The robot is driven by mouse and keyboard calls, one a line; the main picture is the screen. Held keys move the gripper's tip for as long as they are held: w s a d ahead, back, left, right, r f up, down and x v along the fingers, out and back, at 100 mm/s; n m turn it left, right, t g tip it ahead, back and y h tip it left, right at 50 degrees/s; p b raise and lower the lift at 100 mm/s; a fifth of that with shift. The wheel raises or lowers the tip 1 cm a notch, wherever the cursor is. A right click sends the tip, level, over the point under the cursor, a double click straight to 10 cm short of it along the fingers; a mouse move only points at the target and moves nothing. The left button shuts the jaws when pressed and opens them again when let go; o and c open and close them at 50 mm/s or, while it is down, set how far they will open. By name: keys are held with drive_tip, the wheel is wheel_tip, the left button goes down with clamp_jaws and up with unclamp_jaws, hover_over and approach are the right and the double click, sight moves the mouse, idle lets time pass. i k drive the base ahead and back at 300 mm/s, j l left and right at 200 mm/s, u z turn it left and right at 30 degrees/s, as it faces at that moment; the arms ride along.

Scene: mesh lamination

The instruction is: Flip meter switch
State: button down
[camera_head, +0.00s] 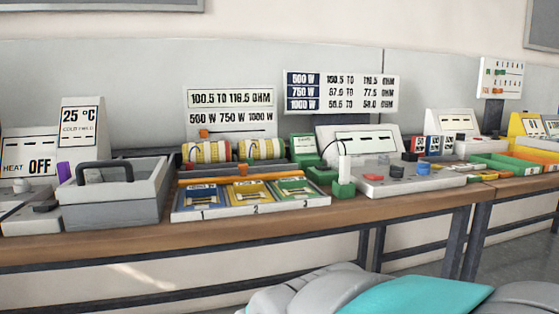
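A light grey meter-like unit (398,182) stands on the bench right of centre. Its sloped display panel (366,140) shows only dashes. On its top are a red part (373,177), dark knobs (397,171) and a blue knob (423,168); I cannot tell which of these is the switch. A green block with a white upright post (344,168) stands at its left front corner. My gripper is not in view; only grey and teal parts of my arm show at the bottom, below and in front of the bench.
Left of the unit is a tray (250,206) with several coloured pieces. A grey box with a dark handle (113,213) and a heater panel reading OFF (30,153) are farther left. Green trays (510,164) are at right. A narrow bench front edge (250,231) is bare.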

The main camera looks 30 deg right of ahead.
sight(373, 177)
drive_tip(key=z, duration=1.45)
